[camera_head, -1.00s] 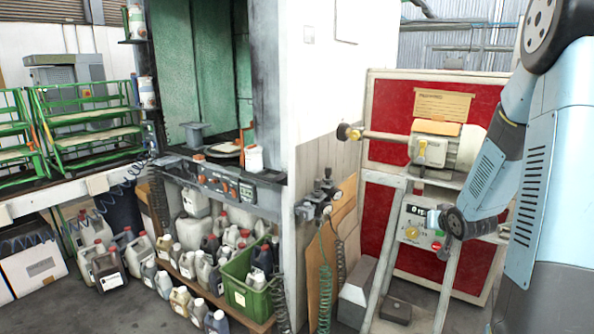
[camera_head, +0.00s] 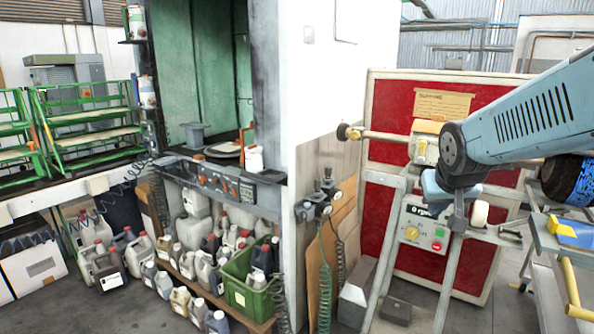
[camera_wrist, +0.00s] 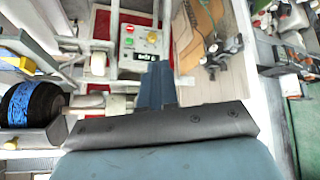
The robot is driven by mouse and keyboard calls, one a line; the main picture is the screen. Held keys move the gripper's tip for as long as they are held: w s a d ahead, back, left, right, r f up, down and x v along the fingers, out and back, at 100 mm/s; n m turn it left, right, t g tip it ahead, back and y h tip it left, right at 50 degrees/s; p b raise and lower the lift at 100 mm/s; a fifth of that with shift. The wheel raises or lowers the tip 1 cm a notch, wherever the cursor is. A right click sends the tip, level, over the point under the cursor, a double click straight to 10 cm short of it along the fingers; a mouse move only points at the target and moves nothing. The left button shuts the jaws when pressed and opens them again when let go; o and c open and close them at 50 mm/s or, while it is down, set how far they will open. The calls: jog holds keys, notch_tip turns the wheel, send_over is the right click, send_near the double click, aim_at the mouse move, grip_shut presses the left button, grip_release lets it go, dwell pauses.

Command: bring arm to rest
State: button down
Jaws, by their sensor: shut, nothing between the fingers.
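My arm reaches in from the right edge of the head view. Its wrist bends down in front of the buffing machine (camera_head: 423,232). My gripper (camera_head: 458,222) points down in front of the machine's control panel; whether it touches anything is unclear. In the wrist view my gripper (camera_wrist: 156,72) shows as a narrow blue-grey shape, shut and empty. The machine's motor (camera_head: 428,150) is partly hidden by my arm. Its shaft ends at the left in a small round tip (camera_head: 346,132).
A black wheel with a blue band (camera_head: 572,182) and a grey cart (camera_head: 560,255) with a yellow-blue item (camera_head: 572,231) stand at right. A white roller (camera_head: 480,213) is beside my gripper. A green crate (camera_head: 246,290) and several jugs stand at lower left.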

jog(key=s+a+r+g+y, duration=0.1)
jog(key=s+a, duration=0.1)
jog(key=s, duration=0.4)
jog(key=s+a+r+n, duration=0.1)
jog(key=s+a, duration=0.2)
jog(key=s, duration=0.4)
jog(key=shift+a+r+g+y, duration=0.25)
jog(key=shift+a+g+y, duration=0.05)
jog(key=shift+g+y, duration=0.1)
